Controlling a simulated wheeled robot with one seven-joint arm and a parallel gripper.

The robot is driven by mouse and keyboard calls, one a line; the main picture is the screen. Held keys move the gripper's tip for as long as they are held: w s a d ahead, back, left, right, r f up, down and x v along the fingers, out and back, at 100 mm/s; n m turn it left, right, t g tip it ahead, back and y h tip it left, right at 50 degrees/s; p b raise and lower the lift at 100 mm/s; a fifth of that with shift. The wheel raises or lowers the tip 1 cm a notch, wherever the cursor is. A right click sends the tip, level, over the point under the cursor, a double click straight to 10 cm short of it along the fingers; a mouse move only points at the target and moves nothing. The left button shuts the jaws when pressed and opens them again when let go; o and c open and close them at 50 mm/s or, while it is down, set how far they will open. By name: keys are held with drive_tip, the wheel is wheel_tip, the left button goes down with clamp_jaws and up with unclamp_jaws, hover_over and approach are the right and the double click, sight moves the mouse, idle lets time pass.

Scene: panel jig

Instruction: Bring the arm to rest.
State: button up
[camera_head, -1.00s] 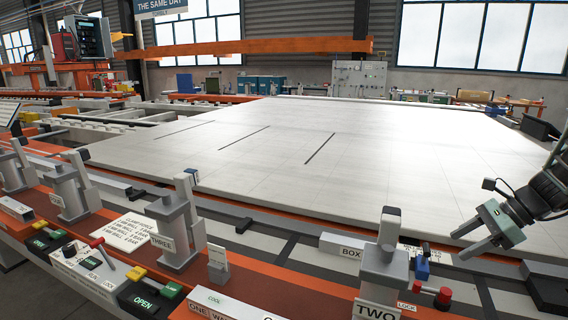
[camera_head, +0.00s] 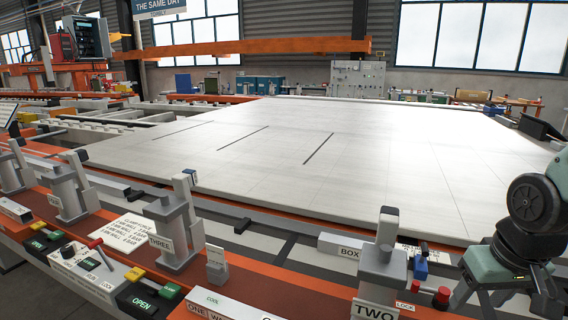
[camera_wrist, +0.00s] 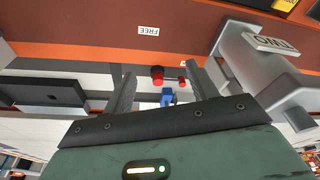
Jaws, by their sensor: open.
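My gripper (camera_head: 503,302) is at the lower right in the head view, fingers pointing down, with my dark and green arm above it. It is open and nothing is between its fingers. In the wrist view my gripper (camera_wrist: 160,70) shows two grey fingers standing apart. A red knob (camera_wrist: 157,75) and a blue part (camera_wrist: 167,97) show in the gap between them, beyond the fingers. The lower ends of the fingers are cut off or hard to make out in the head view.
A grey clamp post (camera_head: 384,255) labelled TWO stands left of my gripper. A red-handled lever (camera_head: 442,295) and a blue piece (camera_head: 420,267) lie between them. A large pale panel (camera_head: 290,170) covers the table behind. In the wrist view, a dark block (camera_wrist: 45,92) sits left.

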drive_tip(key=s+a+r+n+g+p, duration=0.1)
drive_tip(key=s+a+r+n+p, duration=0.1)
drive_tip(key=s+a, duration=0.4)
drive_tip(key=s+a+r+n+g+p, duration=0.1)
drive_tip(key=s+a+r+n+p, duration=0.2)
drive_tip(key=a, duration=0.9)
drive_tip(key=s+r+n, duration=0.2)
drive_tip(key=s, duration=0.2)
drive_tip(key=shift+s+a+n+g+y, duration=0.2)
drive_tip(key=shift+s+n+g+y, duration=0.1)
drive_tip(key=shift+n, duration=0.1)
drive_tip(key=shift+w+r, duration=0.1)
